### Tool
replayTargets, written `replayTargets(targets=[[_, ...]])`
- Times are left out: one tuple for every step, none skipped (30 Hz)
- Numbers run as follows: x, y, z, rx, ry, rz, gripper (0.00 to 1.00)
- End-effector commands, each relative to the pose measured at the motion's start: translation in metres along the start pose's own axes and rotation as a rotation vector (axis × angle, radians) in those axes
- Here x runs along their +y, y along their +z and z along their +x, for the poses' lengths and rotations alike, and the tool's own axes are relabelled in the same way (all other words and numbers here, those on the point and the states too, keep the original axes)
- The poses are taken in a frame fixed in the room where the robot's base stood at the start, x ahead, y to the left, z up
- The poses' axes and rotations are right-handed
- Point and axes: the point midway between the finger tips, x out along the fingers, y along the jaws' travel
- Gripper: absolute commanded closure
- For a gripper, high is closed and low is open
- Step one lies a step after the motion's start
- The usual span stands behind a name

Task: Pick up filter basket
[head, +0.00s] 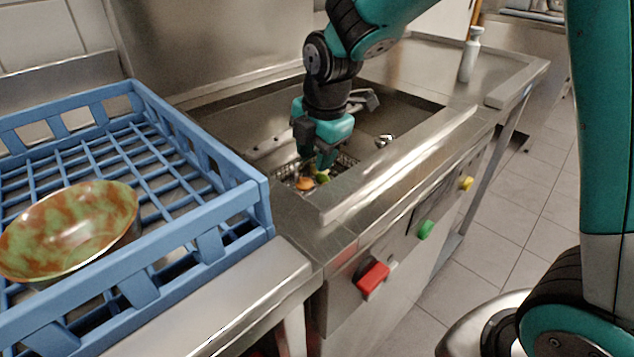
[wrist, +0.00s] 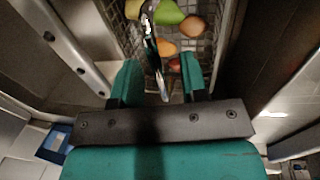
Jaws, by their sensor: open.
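The filter basket (head: 345,160) is a metal mesh basket sunk in the steel sink basin, near its front edge. It holds several food pieces, orange, green and red, and its mesh also shows in the wrist view (wrist: 119,26). A thin, shiny curved bar (wrist: 151,45), apparently its handle, rises between my fingers in the wrist view. My gripper (head: 322,160) points down over the basket. In the wrist view its two teal fingers (wrist: 158,76) are apart, on either side of the bar. I cannot tell whether either finger touches it.
A blue dish rack (head: 232,206) with a green-brown bowl (head: 75,232) stands left. The steel front rim (head: 400,165) runs close beside my gripper. Red (head: 371,278), green (head: 426,229) and yellow (head: 467,183) controls sit on the front panel. A pale bottle (head: 470,55) stands at the back right.

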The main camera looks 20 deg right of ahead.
Motion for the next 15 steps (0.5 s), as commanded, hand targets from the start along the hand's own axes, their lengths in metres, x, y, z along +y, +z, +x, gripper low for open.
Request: replayTargets(targets=[[-0.001, 0.0, 0.01, 0.0, -0.003, 0.0, 0.6], [-0.001, 0.0, 0.013, 0.0, -0.002, 0.0, 0.6], [-0.001, 0.0, 0.018, 0.0, -0.003, 0.0, 0.6], [-0.001, 0.0, 0.02, 0.0, -0.002, 0.0, 0.6], [0.0, 0.0, 0.021, 0.0, -0.001, 0.0, 0.6], [0.0, 0.0, 0.022, 0.0, 0.0, 0.0, 0.6], [0.0, 0.0, 0.022, 0.0, 0.001, 0.0, 0.6], [0.0, 0.0, 0.022, 0.0, 0.001, 0.0, 0.6], [0.0, 0.0, 0.022, 0.0, 0.001, 0.0, 0.6], [0.0, 0.0, 0.022, 0.0, 0.001, 0.0, 0.6], [0.0, 0.0, 0.022, 0.0, 0.001, 0.0, 0.6], [0.0, 0.0, 0.022, 0.0, 0.001, 0.0, 0.6], [0.0, 0.0, 0.022, 0.0, 0.001, 0.0, 0.64], [0.0, 0.0, 0.022, 0.0, 0.001, 0.0, 0.71], [0.0, 0.0, 0.022, 0.0, 0.001, 0.0, 0.8]])
